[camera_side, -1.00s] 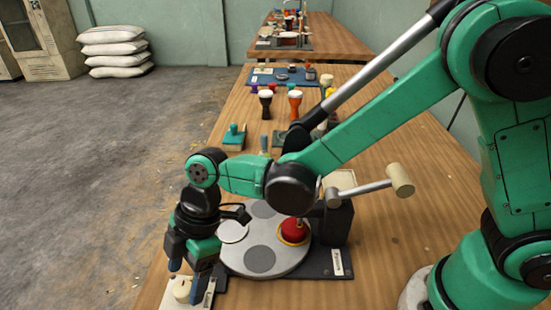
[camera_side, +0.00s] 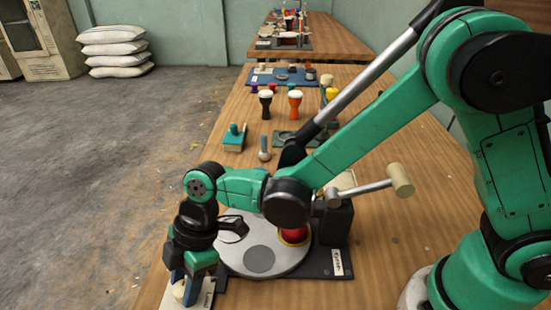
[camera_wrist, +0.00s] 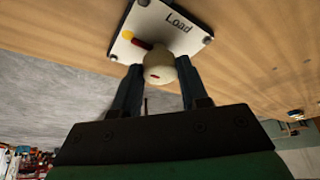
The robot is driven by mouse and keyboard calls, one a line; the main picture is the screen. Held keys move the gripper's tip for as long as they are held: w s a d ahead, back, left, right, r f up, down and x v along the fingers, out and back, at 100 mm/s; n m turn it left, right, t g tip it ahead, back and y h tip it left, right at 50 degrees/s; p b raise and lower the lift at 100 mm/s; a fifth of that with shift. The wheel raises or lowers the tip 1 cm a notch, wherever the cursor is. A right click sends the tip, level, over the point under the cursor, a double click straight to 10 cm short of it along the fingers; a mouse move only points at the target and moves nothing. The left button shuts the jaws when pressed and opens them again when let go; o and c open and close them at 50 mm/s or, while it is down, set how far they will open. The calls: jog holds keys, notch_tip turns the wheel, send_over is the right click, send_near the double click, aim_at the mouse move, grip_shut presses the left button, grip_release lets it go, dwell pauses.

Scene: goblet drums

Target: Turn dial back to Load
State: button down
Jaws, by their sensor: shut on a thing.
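The dial is a cream knob (camera_wrist: 160,68) on a white plate marked "Load" (camera_wrist: 184,22). In the wrist view a dark red pointer runs from the knob toward a yellow mark on the plate, away from the word. My gripper (camera_wrist: 158,85) has its two dark fingers on either side of the knob, shut on it. In the side view my gripper (camera_side: 184,288) reaches down at the table's front left edge. The cream knob (camera_side: 179,290) shows partly there, and the plate (camera_side: 207,295) is mostly hidden behind the fingers.
A round grey turntable (camera_side: 262,262) with a red piece (camera_side: 294,236) stands close to the right of my gripper, beside a dark press with a lever handle (camera_side: 400,180). Two goblet drums (camera_side: 295,103) and a green stamp (camera_side: 234,137) stand farther back.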

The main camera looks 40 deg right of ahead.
jog(key=shift+m, duration=0.3)
jog(key=m+t, duration=0.1)
jog(key=m, duration=0.3)
jog(key=shift+s+t, duration=0.15)
jog(key=shift+t, duration=0.25)
jog(key=m+t+h, duration=0.1)
jog(key=m, duration=0.3)
jog(key=shift+s+a, duration=0.1)
jog(key=shift+s, duration=0.05)
jog(key=m+h, duration=0.1)
jog(key=m, duration=0.1)
jog(key=m+t, duration=0.1)
jog(key=m, duration=0.1)
jog(key=shift+a+m+h, duration=0.1)
jog(key=shift+m+h, duration=0.3)
jog(key=shift+a+m+t+h, duration=0.15)
jog(key=shift+m+h, duration=0.25)
jog(key=shift+m, duration=0.6)
jog(key=shift+d+m+t+h, duration=0.15)
jog(key=shift+m+h, duration=0.25)
jog(key=shift+m, duration=0.6)
jog(key=shift+a, duration=0.1)
jog(key=shift+c, duration=2.3)
grip_release()
